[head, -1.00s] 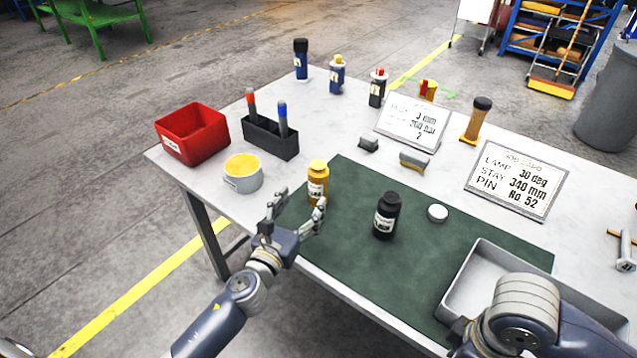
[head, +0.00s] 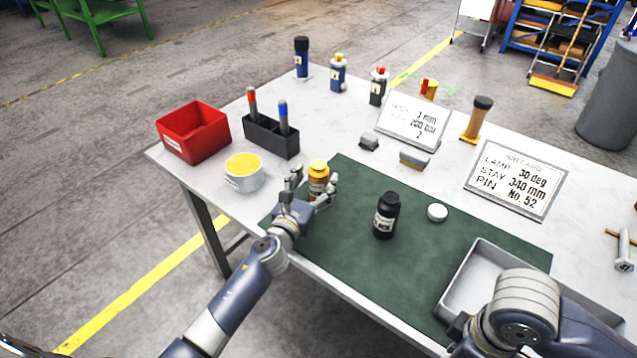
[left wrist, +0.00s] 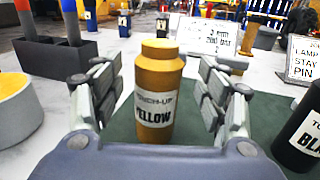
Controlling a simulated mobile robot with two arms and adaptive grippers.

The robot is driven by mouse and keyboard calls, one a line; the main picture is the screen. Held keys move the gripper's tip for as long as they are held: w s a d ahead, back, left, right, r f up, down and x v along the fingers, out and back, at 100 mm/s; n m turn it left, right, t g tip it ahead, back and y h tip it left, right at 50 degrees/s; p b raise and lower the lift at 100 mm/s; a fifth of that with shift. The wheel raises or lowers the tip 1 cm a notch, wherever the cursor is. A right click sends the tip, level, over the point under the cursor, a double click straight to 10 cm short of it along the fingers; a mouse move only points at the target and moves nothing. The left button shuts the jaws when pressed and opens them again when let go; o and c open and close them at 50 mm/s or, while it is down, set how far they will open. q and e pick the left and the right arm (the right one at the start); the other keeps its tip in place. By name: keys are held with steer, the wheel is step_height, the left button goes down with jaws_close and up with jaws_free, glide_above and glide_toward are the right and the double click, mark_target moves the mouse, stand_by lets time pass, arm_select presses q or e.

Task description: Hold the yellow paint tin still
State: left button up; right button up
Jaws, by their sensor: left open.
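The yellow paint tin (head: 318,178) stands upright near the left edge of the green mat. In the left wrist view the tin (left wrist: 158,92) is centred, with a white label reading "YELLOW". My left gripper (head: 315,188) is open, with its fingers on either side of the tin. In the left wrist view gaps show between the tin and both fingers of the gripper (left wrist: 160,100). My right arm is at the lower right of the head view; its gripper's fingers cannot be made out.
A black tin (head: 386,215) and a white lid (head: 437,212) are on the green mat (head: 340,245). A white tub with yellow contents (head: 243,180) stands left of the gripper. A grey tray (head: 462,268) is at front right. A black pen holder (head: 270,138) stands behind.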

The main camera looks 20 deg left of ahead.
arm_select(q)
steer(key=w, duration=0.3)
steer(key=shift+w+d+f, duration=0.1)
steer(key=shift+w, duration=0.2)
steer(key=shift+c, duration=0.2)
steer(key=c, duration=1.4)
